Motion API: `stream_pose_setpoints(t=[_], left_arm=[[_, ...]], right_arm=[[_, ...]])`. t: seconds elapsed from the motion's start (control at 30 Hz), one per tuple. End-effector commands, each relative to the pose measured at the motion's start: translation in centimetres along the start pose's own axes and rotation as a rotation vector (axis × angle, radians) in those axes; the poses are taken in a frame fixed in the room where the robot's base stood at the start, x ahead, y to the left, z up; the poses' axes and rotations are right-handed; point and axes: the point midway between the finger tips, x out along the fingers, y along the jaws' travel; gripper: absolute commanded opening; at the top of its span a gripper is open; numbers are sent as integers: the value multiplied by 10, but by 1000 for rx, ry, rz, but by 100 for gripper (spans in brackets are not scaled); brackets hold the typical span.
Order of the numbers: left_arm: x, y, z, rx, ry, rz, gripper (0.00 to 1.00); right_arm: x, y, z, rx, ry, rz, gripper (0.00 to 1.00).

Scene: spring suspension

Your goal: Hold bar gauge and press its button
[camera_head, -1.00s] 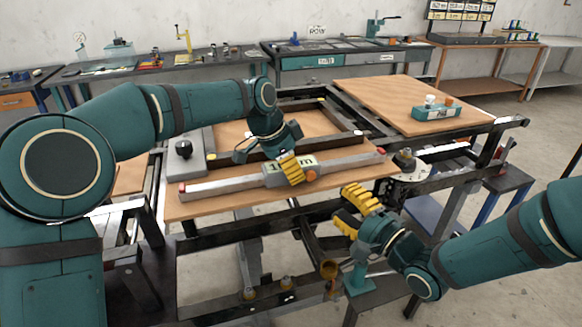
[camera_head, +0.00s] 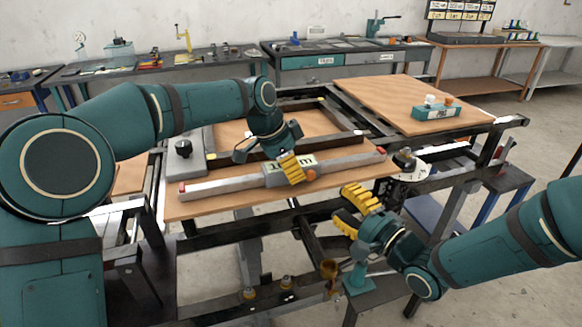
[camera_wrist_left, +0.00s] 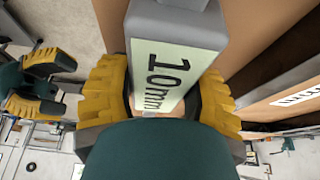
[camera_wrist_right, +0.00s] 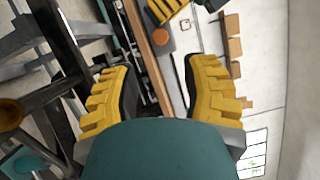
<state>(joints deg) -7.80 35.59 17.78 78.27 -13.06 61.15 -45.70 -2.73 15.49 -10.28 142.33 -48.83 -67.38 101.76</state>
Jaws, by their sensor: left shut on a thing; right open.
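The bar gauge (camera_head: 226,184) is a long grey bar with red ends and a grey middle block, lying over the wooden board. My left gripper (camera_head: 292,168) is shut on the bar gauge's middle block. In the left wrist view the block's pale label (camera_wrist_left: 165,75) reads 10mm between the yellow fingers (camera_wrist_left: 160,100). The orange round button (camera_head: 311,175) is just right of my left fingers; it also shows in the right wrist view (camera_wrist_right: 160,37). My right gripper (camera_head: 352,208) is open and empty, in front of and below the button, apart from the gauge.
The wooden board (camera_head: 215,208) lies on a dark metal frame (camera_head: 205,243). A grey box with a black knob (camera_head: 184,149) is at left. A round fixture (camera_head: 408,164) stands near the gauge's right end. A teal block (camera_head: 436,111) sits on the rear wooden top (camera_head: 390,92).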

Motion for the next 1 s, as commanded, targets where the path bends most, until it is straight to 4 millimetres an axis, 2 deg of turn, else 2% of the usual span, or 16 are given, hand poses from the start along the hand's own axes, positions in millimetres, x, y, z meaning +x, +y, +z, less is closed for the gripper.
stream_pose_setpoints(t=[0.1,0.23,0.27,0.47,1.0], left_arm=[[-1,0,-1,0,1,-1,9],[-1,0,-1,0,1,-1,9],[-1,0,-1,0,1,-1,9],[-1,0,-1,0,1,-1,9],[-1,0,0,0,1,-1,9]], right_arm=[[0,0,0,0,0,0,49],[0,-1,0,-23,-3,-1,3],[0,-1,0,-41,-5,-2,0],[-1,-6,-1,-309,-40,-14,0],[-12,-22,-4,-1440,-165,-137,0]])
